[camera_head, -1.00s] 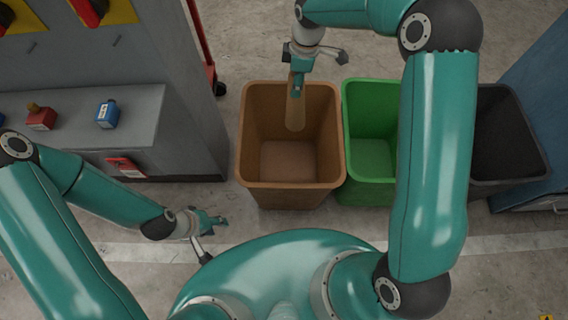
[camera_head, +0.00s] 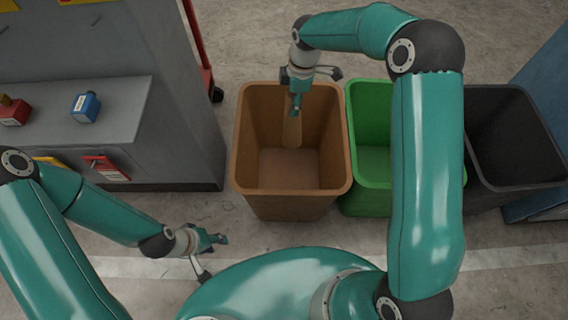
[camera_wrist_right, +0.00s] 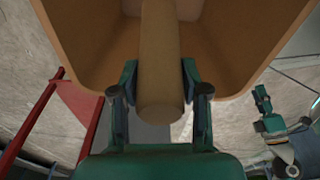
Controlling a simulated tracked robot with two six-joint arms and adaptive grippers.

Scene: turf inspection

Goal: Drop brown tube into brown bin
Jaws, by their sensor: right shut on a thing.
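The brown bin (camera_head: 258,203) stands on the floor in the middle of the head view, open at the top. My right gripper (camera_head: 295,108) is over the far part of its opening, shut on the brown tube (camera_head: 292,132), which points down into the bin. In the right wrist view the tube (camera_wrist_right: 160,75) lies between the two fingers (camera_wrist_right: 158,85), with the bin (camera_wrist_right: 235,45) around it. My left gripper (camera_head: 212,252) is low at the left, away from the bin; its fingers look spread and hold nothing visible.
A green bin (camera_head: 368,198) and a black bin (camera_head: 515,187) stand to the right of the brown bin. A red post (camera_head: 200,45) rises behind.

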